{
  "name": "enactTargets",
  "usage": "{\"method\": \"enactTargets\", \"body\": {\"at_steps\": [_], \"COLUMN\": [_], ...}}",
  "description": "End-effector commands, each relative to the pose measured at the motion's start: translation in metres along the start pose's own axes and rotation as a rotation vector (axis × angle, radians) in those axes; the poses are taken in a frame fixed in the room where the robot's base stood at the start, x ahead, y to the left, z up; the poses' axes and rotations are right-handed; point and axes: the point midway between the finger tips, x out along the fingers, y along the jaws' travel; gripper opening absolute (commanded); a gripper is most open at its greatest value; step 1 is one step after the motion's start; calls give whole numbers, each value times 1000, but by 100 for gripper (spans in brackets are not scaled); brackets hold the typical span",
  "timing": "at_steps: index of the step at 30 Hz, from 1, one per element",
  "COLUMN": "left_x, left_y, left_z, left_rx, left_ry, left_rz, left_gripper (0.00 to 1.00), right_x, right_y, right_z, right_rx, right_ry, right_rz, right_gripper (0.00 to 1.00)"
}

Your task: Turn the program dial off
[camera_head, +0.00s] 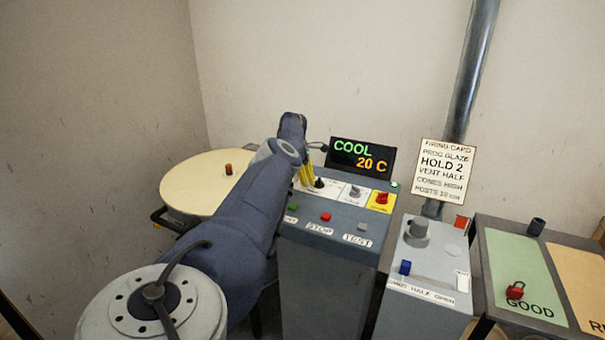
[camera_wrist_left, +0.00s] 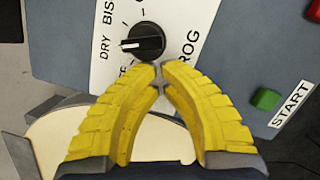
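The program dial is a black knob with a white pointer mark on a white panel. In the left wrist view the dial (camera_wrist_left: 142,42) shows the letters DRY, BIS and ROG around it, and its white mark points left, towards DRY. In the head view the dial (camera_head: 319,183) stands at the left of the kiln control panel. My left gripper (camera_head: 306,177) is right beside the dial, pointing down. In the left wrist view the yellow fingertips (camera_wrist_left: 161,66) are together just below the knob, with nothing seen between them. Contact with the knob cannot be told. My right gripper is not in view.
The control box has a display (camera_head: 361,157) reading COOL 20 C, more knobs, a red switch on yellow (camera_head: 382,198), and green (camera_wrist_left: 265,99), red (camera_head: 325,217) and grey buttons. A grey box (camera_head: 430,262) and GOOD tray (camera_head: 517,266) stand right.

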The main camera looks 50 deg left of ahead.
Motion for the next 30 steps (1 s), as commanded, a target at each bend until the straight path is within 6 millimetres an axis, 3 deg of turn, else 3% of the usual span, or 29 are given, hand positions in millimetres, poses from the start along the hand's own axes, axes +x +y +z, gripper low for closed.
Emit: {"method": "enactTargets", "body": {"at_steps": [19, 30], "left_x": [1, 5], "left_y": [0, -1], "left_z": [7, 22], "left_rx": [-7, -66], "left_ry": [0, 0], "left_rz": [3, 16], "left_gripper": [0, 0], "right_x": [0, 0], "right_y": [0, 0], "right_z": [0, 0], "right_rx": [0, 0], "right_ry": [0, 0], "right_rz": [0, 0], "right_gripper": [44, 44]}}
